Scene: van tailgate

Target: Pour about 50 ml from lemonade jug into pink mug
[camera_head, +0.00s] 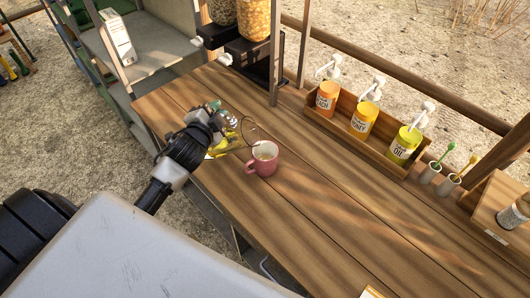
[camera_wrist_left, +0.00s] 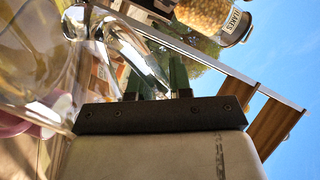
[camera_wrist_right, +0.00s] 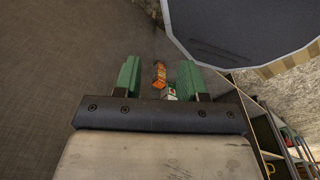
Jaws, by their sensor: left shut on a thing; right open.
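The pink mug (camera_head: 262,162) stands upright on the wooden counter in the head view. A small pink part of it (camera_wrist_left: 12,125) shows at the left of the left wrist view. My left gripper (camera_head: 219,116) is shut on the handle of the clear lemonade jug (camera_head: 228,142). The jug is tilted, with yellow liquid in it, and its rim is close to the mug's left rim. Its clear body (camera_wrist_left: 35,50) fills the left of the left wrist view. No stream can be made out; the mug's contents are unclear. My right gripper (camera_wrist_right: 159,82) is open and empty, away from the counter.
A wooden caddy (camera_head: 345,125) with several pump bottles stands at the counter's back. Grain dispensers (camera_head: 254,30) stand at the back left. Two small cups (camera_head: 430,172) with brushes are at the right. The counter in front of the mug is clear.

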